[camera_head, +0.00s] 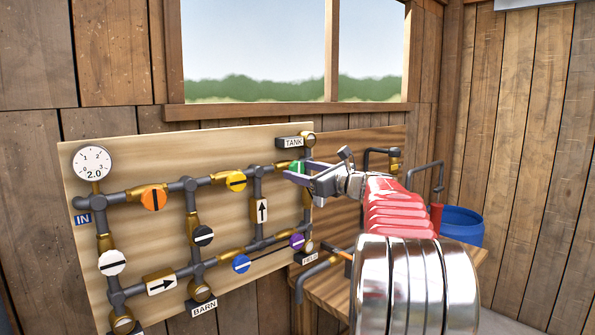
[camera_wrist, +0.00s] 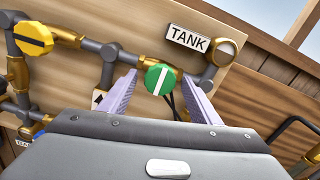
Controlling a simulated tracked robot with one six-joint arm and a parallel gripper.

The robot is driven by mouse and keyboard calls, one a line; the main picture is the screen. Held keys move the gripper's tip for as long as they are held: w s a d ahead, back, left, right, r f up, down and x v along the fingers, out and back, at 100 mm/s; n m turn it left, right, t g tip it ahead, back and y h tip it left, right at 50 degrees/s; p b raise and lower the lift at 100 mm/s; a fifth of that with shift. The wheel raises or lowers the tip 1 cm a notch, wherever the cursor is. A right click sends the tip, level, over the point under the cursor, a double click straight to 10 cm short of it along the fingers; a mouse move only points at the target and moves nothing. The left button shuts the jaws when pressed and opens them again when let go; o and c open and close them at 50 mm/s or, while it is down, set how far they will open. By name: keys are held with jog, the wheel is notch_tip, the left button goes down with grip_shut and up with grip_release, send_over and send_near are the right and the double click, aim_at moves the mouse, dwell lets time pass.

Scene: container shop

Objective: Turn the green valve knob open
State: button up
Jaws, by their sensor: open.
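The green valve knob (camera_wrist: 160,79) is round with a white bar across its face. It sits on the pipe board near the TANK label (camera_wrist: 187,39). In the wrist view the bar runs steeply, tilted a little to the right at the top. My gripper (camera_wrist: 163,84) is open, with one pale finger to each side of the knob and visible gaps between. I cannot tell how far the fingertips are from the board. In the head view my gripper (camera_head: 289,172) covers part of the green knob (camera_head: 298,166).
The board carries a yellow knob (camera_head: 236,181), an orange knob (camera_head: 153,198), a purple knob (camera_head: 297,240), a blue knob (camera_head: 241,263), a gauge (camera_head: 92,162) reading 2.0, and pipes around them. A blue barrel (camera_head: 462,225) stands at the right.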

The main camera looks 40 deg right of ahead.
jog(key=shift+w, duration=1.25)
jog(key=shift+c, duration=0.4)
jog(key=c, duration=0.9)
jog(key=shift+d, duration=0.1)
jog(key=shift+c, duration=0.4)
